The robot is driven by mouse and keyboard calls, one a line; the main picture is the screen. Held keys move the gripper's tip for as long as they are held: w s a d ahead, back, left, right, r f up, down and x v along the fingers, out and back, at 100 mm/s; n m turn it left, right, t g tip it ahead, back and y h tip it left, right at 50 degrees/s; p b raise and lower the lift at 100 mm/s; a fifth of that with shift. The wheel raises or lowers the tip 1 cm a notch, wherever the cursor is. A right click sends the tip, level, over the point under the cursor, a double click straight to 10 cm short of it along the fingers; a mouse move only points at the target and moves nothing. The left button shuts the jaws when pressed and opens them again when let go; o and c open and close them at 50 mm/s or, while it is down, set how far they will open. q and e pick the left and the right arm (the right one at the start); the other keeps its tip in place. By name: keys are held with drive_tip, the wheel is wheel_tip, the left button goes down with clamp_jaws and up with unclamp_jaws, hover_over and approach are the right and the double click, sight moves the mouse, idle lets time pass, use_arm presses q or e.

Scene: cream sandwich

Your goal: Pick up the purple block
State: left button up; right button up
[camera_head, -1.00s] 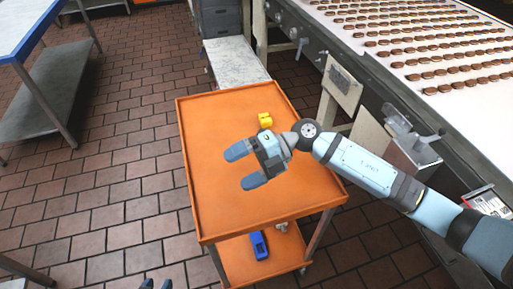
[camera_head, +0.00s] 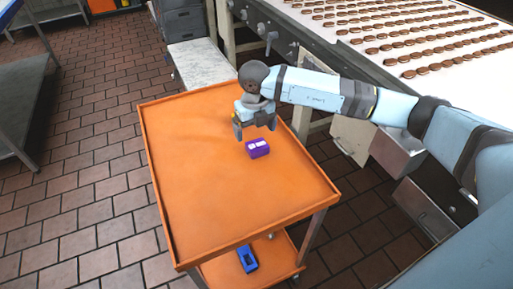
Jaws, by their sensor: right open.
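The purple block (camera_head: 258,149), with white marks on its top, lies on the orange cart top (camera_head: 215,205), right of the middle. My right gripper (camera_head: 255,128) is just behind the block in the picture, pointing down with its fingers apart. It holds nothing, and the block shows clear in front of the fingers. I cannot tell the exact height of the fingertips above the cart. My left gripper is out of view.
The cart top has a raised rim, and its front and left parts are clear. A blue object (camera_head: 247,259) lies on the lower shelf. A conveyor (camera_head: 330,22) with rows of brown cookies runs at the upper right. A metal table (camera_head: 15,110) stands at the left.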

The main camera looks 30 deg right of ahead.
sight(257, 144)
drive_tip(key=shift+s+d+f, duration=0.15)
drive_tip(key=shift+f, duration=1.55)
drive_tip(key=shift+s+d+f, duration=0.1)
drive_tip(key=shift+f, duration=1.6)
drive_tip(key=c, duration=1)
drive_tip(key=shift+r, duration=0.1)
drive_tip(key=shift+c, duration=0.2)
